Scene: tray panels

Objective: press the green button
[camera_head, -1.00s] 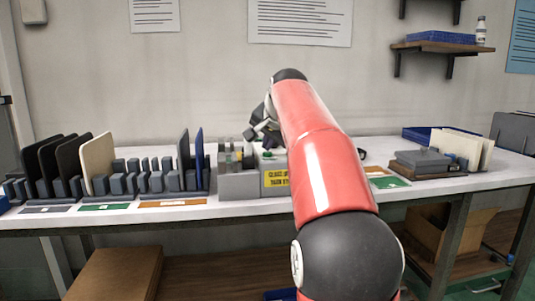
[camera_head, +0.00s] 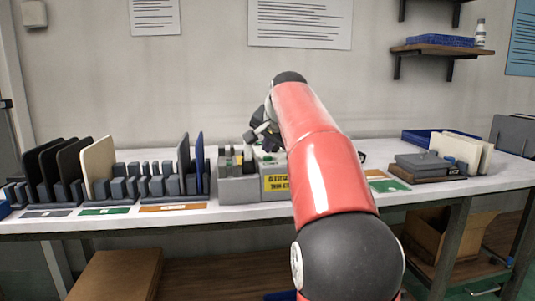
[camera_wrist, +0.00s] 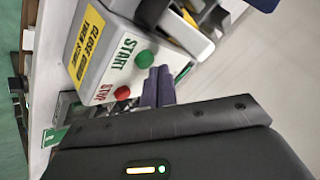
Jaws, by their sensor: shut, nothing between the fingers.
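The green button (camera_wrist: 145,59) sits beside the word START on a light grey control box (camera_wrist: 98,65). The red button (camera_wrist: 122,92) is by the word STOP on the same face. In the head view the green button (camera_head: 268,157) shows on top of the box, just left of my arm. My gripper (camera_wrist: 158,76) is shut and empty. Its dark fingertips are right by the green button in the wrist view; I cannot tell whether they touch it. In the head view my gripper (camera_head: 267,143) is over the box, partly hidden by my red arm.
A grey holder (camera_head: 237,184) adjoins the box on the left. Racks with upright dark, cream and blue panels (camera_head: 98,166) stand further left. A grey block on a brown base (camera_head: 428,172) and a blue tray (camera_head: 425,135) are on the right. A yellow label (camera_wrist: 91,35) marks the box.

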